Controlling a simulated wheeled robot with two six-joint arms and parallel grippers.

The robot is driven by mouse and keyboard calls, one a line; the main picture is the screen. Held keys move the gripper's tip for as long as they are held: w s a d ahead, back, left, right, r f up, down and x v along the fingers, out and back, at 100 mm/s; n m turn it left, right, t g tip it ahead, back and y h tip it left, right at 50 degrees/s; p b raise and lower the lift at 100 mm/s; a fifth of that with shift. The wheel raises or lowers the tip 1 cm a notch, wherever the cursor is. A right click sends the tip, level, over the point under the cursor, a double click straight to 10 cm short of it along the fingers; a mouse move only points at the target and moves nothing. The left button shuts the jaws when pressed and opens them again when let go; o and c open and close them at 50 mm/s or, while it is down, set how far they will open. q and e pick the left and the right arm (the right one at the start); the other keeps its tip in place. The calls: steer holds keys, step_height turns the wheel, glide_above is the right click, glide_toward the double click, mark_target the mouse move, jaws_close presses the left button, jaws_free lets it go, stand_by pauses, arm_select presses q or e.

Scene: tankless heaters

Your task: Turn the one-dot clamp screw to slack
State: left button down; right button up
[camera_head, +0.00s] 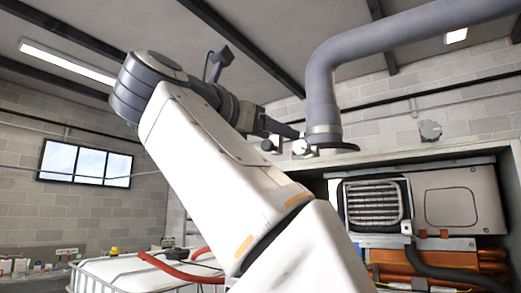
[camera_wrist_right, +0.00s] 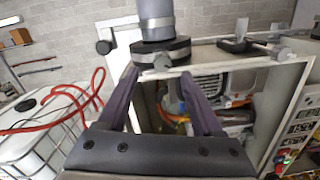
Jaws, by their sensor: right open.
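A fat grey pipe (camera_head: 321,95) comes down to a dark clamp collar (camera_head: 332,146) on top of the heater cabinet. A light grey screw knob (camera_head: 301,147) sits at the collar, and a second knob (camera_head: 268,145) is to its left. In the right wrist view, one knob (camera_wrist_right: 163,63) lies between the fingertips of my right gripper (camera_wrist_right: 159,73), with another knob (camera_wrist_right: 104,47) outside to the left. My right gripper is open, and I cannot tell if it touches the knob. No dot marks are readable. My left gripper is out of view.
The open cabinet (camera_head: 408,159) holds a grilled unit (camera_head: 375,204) and orange pipes. A white caged tank (camera_head: 130,272) with red hoses (camera_head: 180,272) stands at lower left.

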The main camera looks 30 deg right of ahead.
mark_target(300, 147)
steer(key=shift+m+g, duration=0.3)
steer(key=shift+m, duration=0.1)
steer(key=x, duration=0.3)
steer(key=p+x, duration=0.1)
steer(key=x, duration=0.2)
steer(key=p+x, duration=0.1)
steer(key=x, duration=0.2)
steer(key=shift+f, duration=0.4)
steer(key=shift+w+d+f, duration=0.1)
steer(key=shift+w+d, duration=0.1)
steer(key=shift+d, duration=0.4)
jaws_close()
